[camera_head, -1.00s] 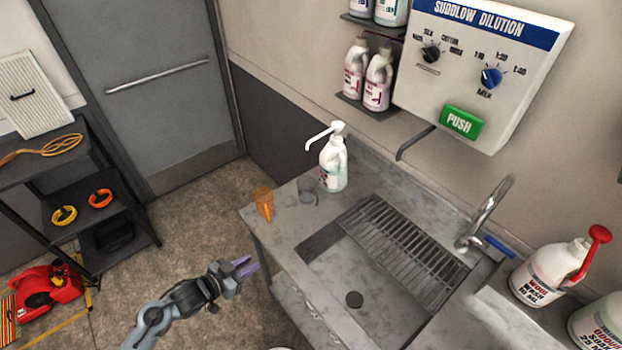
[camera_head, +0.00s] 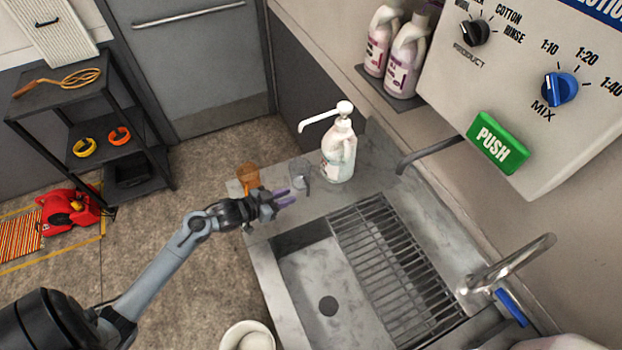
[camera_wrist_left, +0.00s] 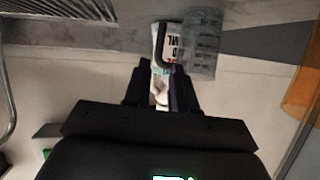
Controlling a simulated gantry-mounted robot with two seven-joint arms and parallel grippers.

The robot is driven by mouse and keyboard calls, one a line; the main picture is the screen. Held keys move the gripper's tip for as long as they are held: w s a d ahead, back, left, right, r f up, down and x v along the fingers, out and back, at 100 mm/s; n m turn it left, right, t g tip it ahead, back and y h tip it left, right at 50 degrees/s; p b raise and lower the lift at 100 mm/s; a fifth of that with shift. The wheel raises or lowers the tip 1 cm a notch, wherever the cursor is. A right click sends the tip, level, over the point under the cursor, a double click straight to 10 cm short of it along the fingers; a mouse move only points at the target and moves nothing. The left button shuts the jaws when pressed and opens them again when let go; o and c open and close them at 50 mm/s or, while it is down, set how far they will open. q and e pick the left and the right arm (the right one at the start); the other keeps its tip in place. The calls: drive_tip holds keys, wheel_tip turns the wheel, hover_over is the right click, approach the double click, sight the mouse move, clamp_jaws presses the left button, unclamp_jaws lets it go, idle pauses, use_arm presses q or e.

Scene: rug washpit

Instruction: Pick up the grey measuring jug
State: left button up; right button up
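The grey measuring jug (camera_head: 299,172) is small and see-through. It stands on the left end of the steel counter, between the orange jug and the white pump bottle. In the left wrist view the jug (camera_wrist_left: 201,45) shows its clear body with faint markings, and a dark handle on its left side. My left gripper (camera_head: 287,196) is on the near side of the jug, apart from it. In the wrist view its two fingers (camera_wrist_left: 160,82) are spread with nothing between them, and the handle is ahead of the gap. My right gripper is not in view.
An orange jug (camera_head: 248,177) stands just left of the grey one, partly behind my gripper. The white pump bottle (camera_head: 339,150) stands close on the right. The sink basin (camera_head: 318,272) and slatted rack (camera_head: 390,262) lie nearer. A white bucket (camera_head: 247,337) is below the counter.

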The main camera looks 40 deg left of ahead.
sight(303, 180)
use_arm(q)
drive_tip(key=shift+x, duration=5.6)
drive_tip(key=shift+d+r, duration=0.1)
clamp_jaws()
